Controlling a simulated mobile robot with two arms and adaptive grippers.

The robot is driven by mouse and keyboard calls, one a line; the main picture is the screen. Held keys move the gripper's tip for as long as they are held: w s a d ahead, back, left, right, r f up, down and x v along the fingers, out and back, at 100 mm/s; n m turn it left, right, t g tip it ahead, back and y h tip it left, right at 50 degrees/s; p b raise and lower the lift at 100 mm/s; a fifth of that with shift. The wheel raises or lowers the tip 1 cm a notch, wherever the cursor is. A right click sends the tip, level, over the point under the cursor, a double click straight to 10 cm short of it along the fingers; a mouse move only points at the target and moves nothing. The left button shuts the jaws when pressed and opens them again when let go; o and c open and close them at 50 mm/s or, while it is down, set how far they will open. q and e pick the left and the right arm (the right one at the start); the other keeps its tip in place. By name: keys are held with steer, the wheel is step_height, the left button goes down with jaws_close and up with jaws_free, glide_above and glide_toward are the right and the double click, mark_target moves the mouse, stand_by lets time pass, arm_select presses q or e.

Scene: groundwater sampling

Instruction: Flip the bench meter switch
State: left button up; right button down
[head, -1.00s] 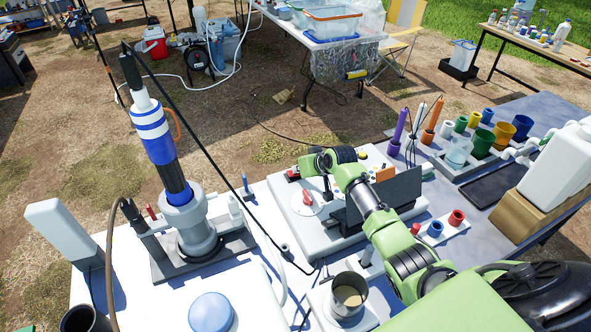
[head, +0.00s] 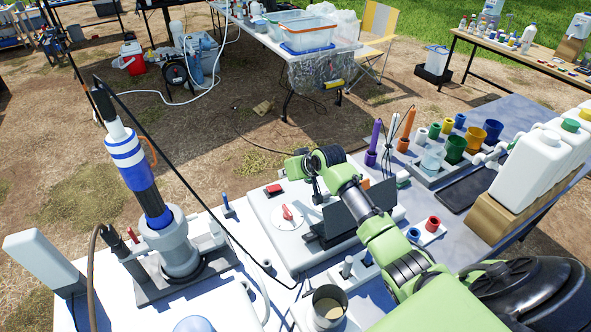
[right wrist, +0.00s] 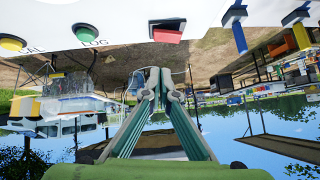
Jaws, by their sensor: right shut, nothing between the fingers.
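The bench meter (head: 270,238) is a white box on the table with a dark screen panel (head: 350,212) and a red-marked round dial. Its red rocker switch (head: 274,190) is near the far left corner. The switch also shows in the right wrist view (right wrist: 168,27), top centre, above the fingertips in that upside-down picture. My right gripper (head: 289,167) is shut and empty, its green fingers together. In the head view its tips show just up and right of the switch, apart from it. My left gripper is out of view.
A blue-banded cylinder (head: 128,158) stands in a grey holder left of the meter. A thin black cable runs past the meter's left side. A metal cup (head: 328,308) stands in front. Coloured cups (head: 455,148) and white jugs (head: 537,165) are on the right.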

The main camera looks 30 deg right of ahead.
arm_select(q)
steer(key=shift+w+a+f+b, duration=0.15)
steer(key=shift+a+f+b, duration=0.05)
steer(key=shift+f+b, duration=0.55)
arm_select(e)
steer(key=v, duration=0.6)
steer(key=shift+r, duration=0.2)
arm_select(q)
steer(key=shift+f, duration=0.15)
arm_select(e)
steer(key=shift+s, duration=0.1)
